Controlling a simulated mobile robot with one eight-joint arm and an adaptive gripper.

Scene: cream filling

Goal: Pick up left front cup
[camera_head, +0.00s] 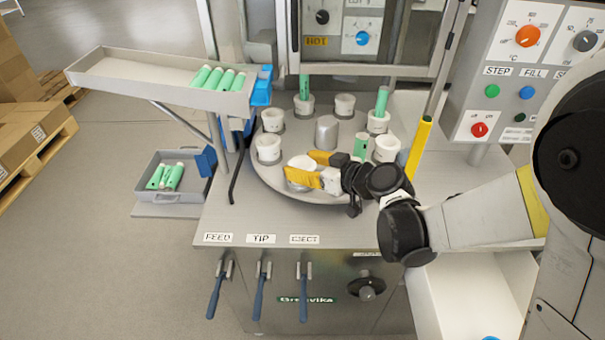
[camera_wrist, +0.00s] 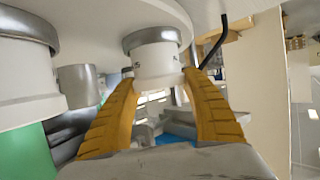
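White cups stand in grey holders around a round turntable (camera_head: 262,180). My gripper (camera_head: 309,167), with two yellow fingers, reaches in from the right at the turntable's front. Its fingers lie on either side of the front cup (camera_head: 297,161), which they partly hide. In the wrist view, which is upside down, this cup (camera_wrist: 156,62) sits in its holder between the tips of my gripper (camera_wrist: 160,78). The fingers look spread, with the tips close beside the cup; contact is not clear. Another white cup (camera_head: 268,147) stands farther left, clear of the fingers.
Green tubes stand in some cups at the back and right, including one tube (camera_head: 382,101). A yellow post (camera_head: 419,147) rises right of the turntable. A chute (camera_head: 125,75) with green tubes is at upper left. The table's front left (camera_head: 235,215) is clear.

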